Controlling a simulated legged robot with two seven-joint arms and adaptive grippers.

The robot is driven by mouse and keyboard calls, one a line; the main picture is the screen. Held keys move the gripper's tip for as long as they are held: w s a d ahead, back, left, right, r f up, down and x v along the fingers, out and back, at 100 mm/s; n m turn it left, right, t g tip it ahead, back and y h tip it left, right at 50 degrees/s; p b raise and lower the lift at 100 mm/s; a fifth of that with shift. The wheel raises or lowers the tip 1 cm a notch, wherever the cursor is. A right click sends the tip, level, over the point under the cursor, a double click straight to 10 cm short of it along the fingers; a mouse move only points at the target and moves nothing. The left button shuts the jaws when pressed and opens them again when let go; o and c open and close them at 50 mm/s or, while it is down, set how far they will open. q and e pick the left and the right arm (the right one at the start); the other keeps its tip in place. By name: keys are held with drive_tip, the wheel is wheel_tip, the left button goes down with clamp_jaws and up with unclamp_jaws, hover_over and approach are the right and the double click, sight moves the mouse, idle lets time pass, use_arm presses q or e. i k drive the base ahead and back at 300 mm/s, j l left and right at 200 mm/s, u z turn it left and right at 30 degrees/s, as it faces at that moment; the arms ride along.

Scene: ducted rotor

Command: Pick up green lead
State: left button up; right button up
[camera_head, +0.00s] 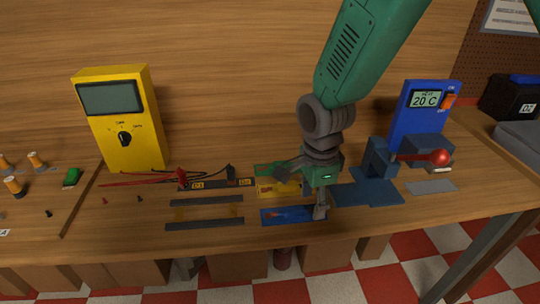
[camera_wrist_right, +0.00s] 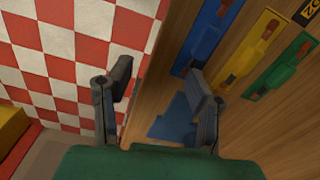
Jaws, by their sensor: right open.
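A green strip with a green raised piece and a brownish tip, likely the green lead (camera_wrist_right: 281,72), lies at the right of the right wrist view. In the head view only a bit of green strip (camera_head: 264,169) shows behind my right gripper. My right gripper (camera_head: 303,192) is open and empty above the blue and yellow strips. In the wrist view its fingers (camera_wrist_right: 160,82) are spread over the bench edge and floor, left of the green strip. My left gripper is not in view.
A yellow strip (camera_wrist_right: 248,52) and a blue strip (camera_wrist_right: 205,36) lie beside the green one. A yellow multimeter (camera_head: 124,118) with leads stands left. A blue vise-like block (camera_head: 378,160) and a blue 20 C unit (camera_head: 420,112) stand right.

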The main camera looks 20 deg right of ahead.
sight(276, 163)
drive_tip(key=i, duration=0.85)
